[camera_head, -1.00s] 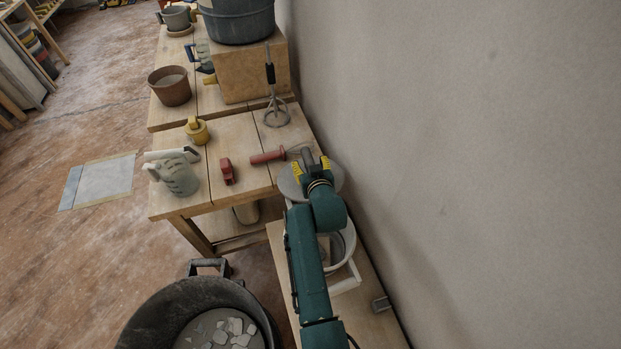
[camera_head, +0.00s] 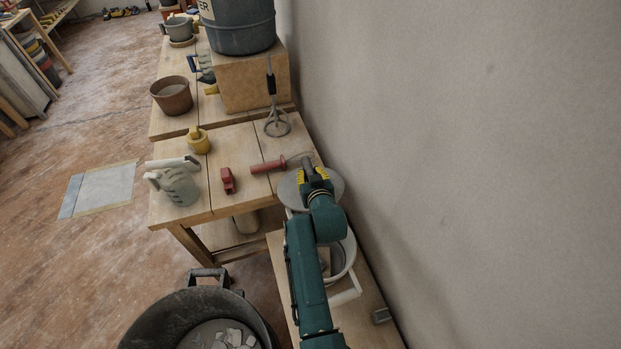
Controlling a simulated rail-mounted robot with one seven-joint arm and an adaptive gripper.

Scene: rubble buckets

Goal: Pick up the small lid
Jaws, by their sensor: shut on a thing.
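The small lid (camera_head: 334,192) is a flat grey disc over the far part of a white bucket (camera_head: 349,252). My gripper (camera_head: 309,168), with yellow-marked fingers at the end of a green arm, is above the lid and shut on its grey handle. The lid looks about level. My wrist hides part of the disc and of the bucket, and I cannot tell whether the lid touches the bucket's rim.
A wooden bench ahead holds a red-handled tool (camera_head: 268,166), a red block (camera_head: 228,181), a yellow pot (camera_head: 198,141), a grey-green jug (camera_head: 178,187) and a whisk-like mixer (camera_head: 277,122). A black tub (camera_head: 150,322) of rubble stands lower left. The wall is close at right.

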